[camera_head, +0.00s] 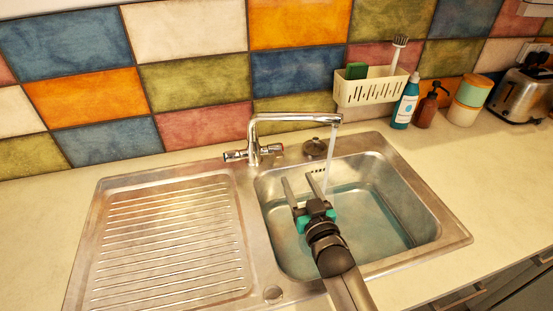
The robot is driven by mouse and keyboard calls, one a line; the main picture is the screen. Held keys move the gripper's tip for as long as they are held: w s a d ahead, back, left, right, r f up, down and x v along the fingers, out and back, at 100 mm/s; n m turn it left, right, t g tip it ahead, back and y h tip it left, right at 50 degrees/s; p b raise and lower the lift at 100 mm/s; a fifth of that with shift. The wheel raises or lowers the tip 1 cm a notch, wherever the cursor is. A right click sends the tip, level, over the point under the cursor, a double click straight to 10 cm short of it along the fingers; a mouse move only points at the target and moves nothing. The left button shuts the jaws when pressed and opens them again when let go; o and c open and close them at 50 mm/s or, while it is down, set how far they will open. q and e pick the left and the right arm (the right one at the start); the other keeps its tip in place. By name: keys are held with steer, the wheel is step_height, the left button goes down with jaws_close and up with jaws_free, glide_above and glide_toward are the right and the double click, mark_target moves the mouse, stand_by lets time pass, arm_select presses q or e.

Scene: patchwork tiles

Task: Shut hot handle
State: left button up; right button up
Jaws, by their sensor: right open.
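A chrome mixer tap (254,137) stands behind the sink, and a stream of water (331,150) runs from its spout. A left handle (234,156) and a right handle (272,149) sit at its base. Both show small reddish marks, but I cannot tell for certain which is the hot one. My right gripper (299,180) is open and empty over the basin, in front of the tap and right of the handles, apart from both. My left gripper is not in view.
The steel sink basin (420,212) holds water, with a ribbed drainboard (170,240) to its left. A cream caddy (372,92) hangs on the tiled wall. A blue bottle (405,105), brown dispenser (427,108), canister (469,100) and toaster (520,95) stand at the back right.

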steer(key=b, duration=0.4)
glide_toward(276, 152)
arm_select(q)
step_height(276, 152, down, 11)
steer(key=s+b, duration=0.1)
steer(key=b, duration=0.5)
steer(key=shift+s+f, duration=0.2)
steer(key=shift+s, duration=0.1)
arm_select(e)
steer(key=shift+w+a+f, duration=0.1)
steer(key=shift+w+a, duration=0.05)
steer(key=shift+w, duration=1.35)
steer(key=shift+w+a, duration=0.15)
steer(key=shift+w, duration=1.3)
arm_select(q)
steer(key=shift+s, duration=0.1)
arm_select(e)
jaws_close()
